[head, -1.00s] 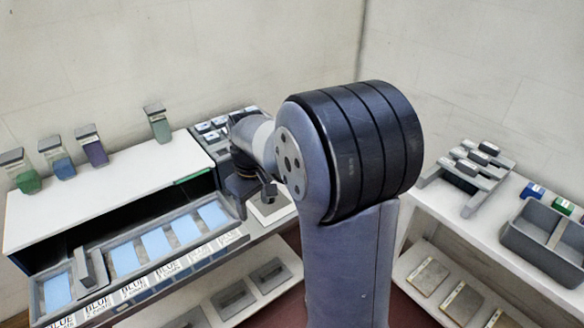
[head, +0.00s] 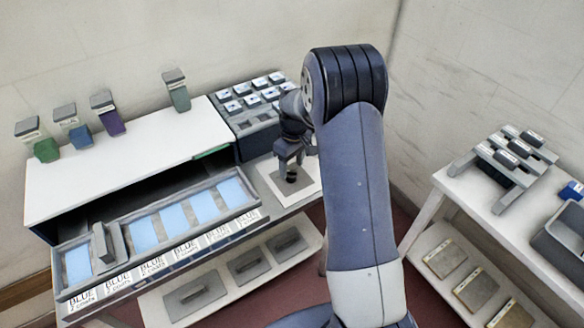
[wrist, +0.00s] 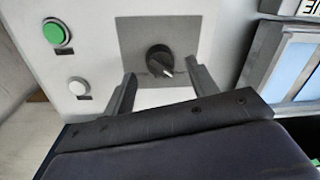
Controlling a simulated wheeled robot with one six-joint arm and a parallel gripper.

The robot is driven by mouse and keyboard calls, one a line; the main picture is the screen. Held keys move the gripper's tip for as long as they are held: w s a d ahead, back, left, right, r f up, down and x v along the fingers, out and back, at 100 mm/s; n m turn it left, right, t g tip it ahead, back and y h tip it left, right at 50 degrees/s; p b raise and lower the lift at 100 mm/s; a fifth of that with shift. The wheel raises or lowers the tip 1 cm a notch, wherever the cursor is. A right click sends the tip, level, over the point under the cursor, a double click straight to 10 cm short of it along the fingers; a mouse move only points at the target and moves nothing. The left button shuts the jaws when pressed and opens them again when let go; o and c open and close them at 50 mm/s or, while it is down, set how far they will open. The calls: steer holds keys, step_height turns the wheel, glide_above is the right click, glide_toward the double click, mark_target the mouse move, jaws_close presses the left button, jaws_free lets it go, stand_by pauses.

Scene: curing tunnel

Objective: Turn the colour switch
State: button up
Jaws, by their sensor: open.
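The colour switch (wrist: 160,60) is a round black knob with a pale pointer mark, set on a grey square plate (wrist: 135,35) in the wrist view. The pointer slants toward the lower right in that view. My gripper (wrist: 160,82) is open, with one finger on each side of the picture below the knob and the knob seen just beyond the gap. In the head view my gripper (head: 291,172) points down over the pale panel at the tunnel's right end. I cannot tell whether a finger touches the knob.
A green button (wrist: 57,33) and a white button (wrist: 78,87) sit left of the plate. The tray of blue panels (head: 175,222) lies left of my gripper. A block of several square keys (head: 250,100) stands behind it. A second bench (head: 480,205) stands at right.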

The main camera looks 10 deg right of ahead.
mark_target(291, 175)
steer(key=shift+a+f, duration=0.1)
steer(key=shift+f, duration=1.35)
steer(key=shift+c, duration=0.2)
steer(key=c, duration=0.9)
